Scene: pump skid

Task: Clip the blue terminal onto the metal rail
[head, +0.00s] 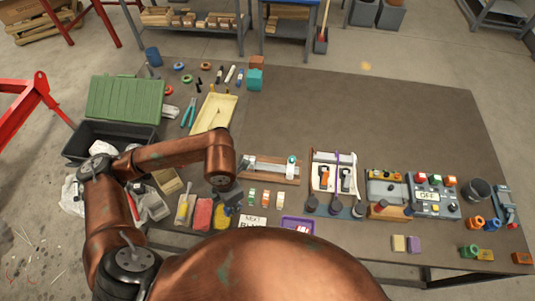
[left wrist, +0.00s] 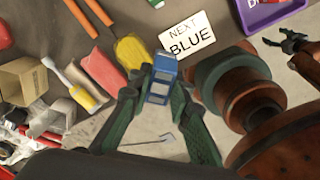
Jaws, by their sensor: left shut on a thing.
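My left gripper (left wrist: 160,86) is shut on the blue terminal (left wrist: 161,77), which sits between its green-grey fingertips in the left wrist view. In the head view the left gripper (head: 230,192) is mostly hidden under my copper wrist, left of the rail, and the terminal cannot be made out. The metal rail (head: 268,165) lies on a wooden base on the table, apart from the gripper. A dark gripper, apparently my right one (left wrist: 289,41), shows small at the right edge of the left wrist view; its finger opening is unclear.
Green (head: 251,195), orange (head: 266,197) and white (head: 280,199) small pieces stand in front of the rail. A "NEXT BLUE" card (head: 252,220) and a purple tray (head: 286,222) lie nearer. A tool board (head: 324,185) stands right of the rail. The table behind the rail is clear.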

